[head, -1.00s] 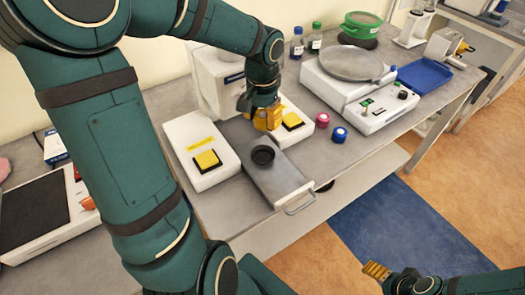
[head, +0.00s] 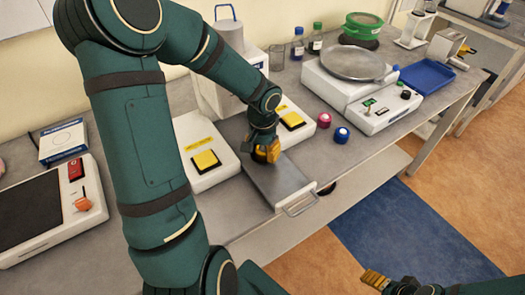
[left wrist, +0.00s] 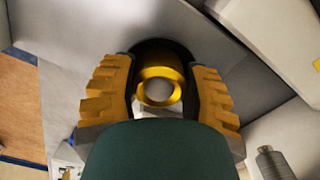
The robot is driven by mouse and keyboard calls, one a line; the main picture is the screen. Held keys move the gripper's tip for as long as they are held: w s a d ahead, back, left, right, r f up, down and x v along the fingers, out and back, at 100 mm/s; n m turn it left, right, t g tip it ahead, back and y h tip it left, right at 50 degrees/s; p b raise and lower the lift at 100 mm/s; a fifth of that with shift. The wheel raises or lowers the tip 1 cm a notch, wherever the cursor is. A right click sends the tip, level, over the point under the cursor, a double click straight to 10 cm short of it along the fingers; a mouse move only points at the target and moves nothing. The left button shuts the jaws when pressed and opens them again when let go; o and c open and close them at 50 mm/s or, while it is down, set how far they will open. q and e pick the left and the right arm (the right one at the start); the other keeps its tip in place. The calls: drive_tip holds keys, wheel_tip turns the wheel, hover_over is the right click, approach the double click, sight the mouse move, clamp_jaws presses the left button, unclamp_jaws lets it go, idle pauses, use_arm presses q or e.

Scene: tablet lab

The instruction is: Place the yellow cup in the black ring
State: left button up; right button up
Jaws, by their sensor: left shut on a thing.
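The yellow cup (left wrist: 160,73) is between the two fingers of my left gripper (left wrist: 165,98) in the left wrist view, its round opening facing the camera. The black ring (left wrist: 165,46) shows as a dark band around the cup's far side; its near side is hidden. I cannot tell how deep the cup sits in it. In the head view my left gripper (head: 265,153) is low over the grey metal plate (head: 272,187) and hides the cup and ring. My right gripper (head: 375,279) is over the floor at bottom right, its fingers too unclear to judge.
White boxes with yellow pads (head: 206,160) (head: 292,119) flank the plate. The plate's handle (head: 300,207) is at the bench's front edge.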

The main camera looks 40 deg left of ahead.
use_arm(q)
drive_tip(key=shift+s+f+b, duration=0.1)
drive_tip(key=shift+f+b, duration=0.2)
drive_tip(key=shift+b, duration=0.1)
drive_tip(key=o, duration=1.2)
drive_tip(key=shift+s+d+f, duration=0.1)
drive_tip(key=shift+w, duration=0.2)
